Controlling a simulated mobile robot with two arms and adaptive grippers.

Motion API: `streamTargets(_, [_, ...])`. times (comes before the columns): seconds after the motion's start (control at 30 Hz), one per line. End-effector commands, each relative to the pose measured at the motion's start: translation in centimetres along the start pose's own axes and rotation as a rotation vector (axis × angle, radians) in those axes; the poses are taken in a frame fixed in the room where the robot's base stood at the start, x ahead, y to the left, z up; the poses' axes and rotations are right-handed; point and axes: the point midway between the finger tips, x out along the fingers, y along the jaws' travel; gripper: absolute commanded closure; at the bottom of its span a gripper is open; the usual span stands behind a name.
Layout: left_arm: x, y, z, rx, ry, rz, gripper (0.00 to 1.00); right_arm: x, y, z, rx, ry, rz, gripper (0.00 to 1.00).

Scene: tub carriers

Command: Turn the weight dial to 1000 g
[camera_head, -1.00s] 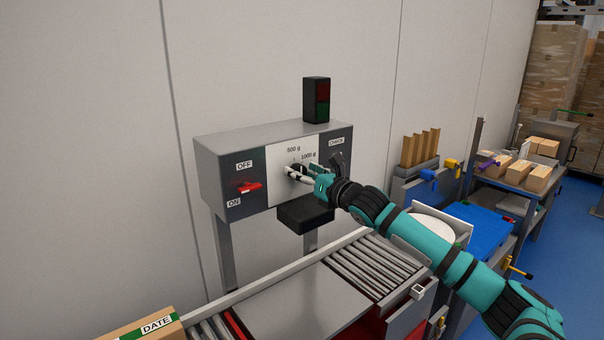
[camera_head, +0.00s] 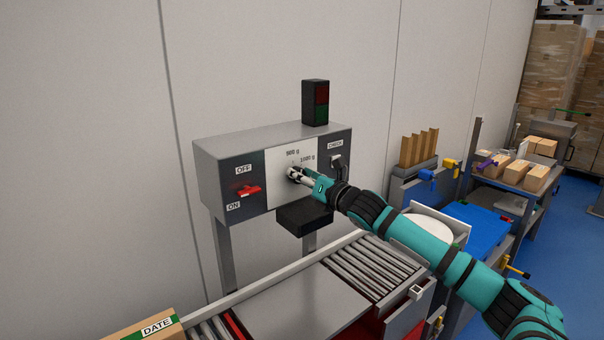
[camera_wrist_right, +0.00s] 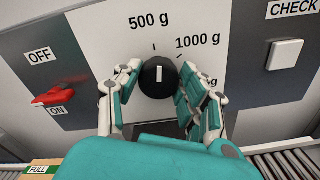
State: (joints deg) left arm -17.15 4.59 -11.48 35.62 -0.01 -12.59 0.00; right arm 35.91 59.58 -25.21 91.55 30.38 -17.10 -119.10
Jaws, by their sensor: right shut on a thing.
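The weight dial (camera_wrist_right: 157,77) is a round black knob with a white mark on a white panel (camera_wrist_right: 95,35). Its mark points about straight up, toward the tick under "500 g". The "1000 g" label (camera_wrist_right: 197,41) and its tick lie up and right of the knob. A further label to the right is mostly hidden by a finger. My right gripper (camera_head: 298,176) is at the panel, its fingers on both sides of the knob and shut on it. The fingers also show in the wrist view (camera_wrist_right: 158,88). My left gripper is not in view.
A red switch (camera_head: 247,190) between OFF and ON sits left of the dial, and a CHECK button (camera_wrist_right: 285,54) sits right. A dark signal lamp (camera_head: 316,102) stands on top of the box. A black block (camera_head: 304,216) juts out below, above a roller conveyor (camera_head: 370,268).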

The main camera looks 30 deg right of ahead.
Motion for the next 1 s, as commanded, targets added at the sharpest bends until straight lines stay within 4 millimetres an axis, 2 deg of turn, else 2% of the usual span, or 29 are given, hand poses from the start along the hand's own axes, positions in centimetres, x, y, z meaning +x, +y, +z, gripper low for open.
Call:
streamTargets(0.2, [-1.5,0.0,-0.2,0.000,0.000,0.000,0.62,0.0,0.0,0.2,0.199,0.001,-0.001,0.92])
streamTargets(0.6, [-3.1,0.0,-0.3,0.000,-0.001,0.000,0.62,0.0,-0.2,0.1,0.563,0.000,-0.002,0.92])
streamTargets(1.0, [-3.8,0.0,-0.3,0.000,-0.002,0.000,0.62,0.0,-0.3,-0.1,0.786,-0.001,-0.001,0.92])
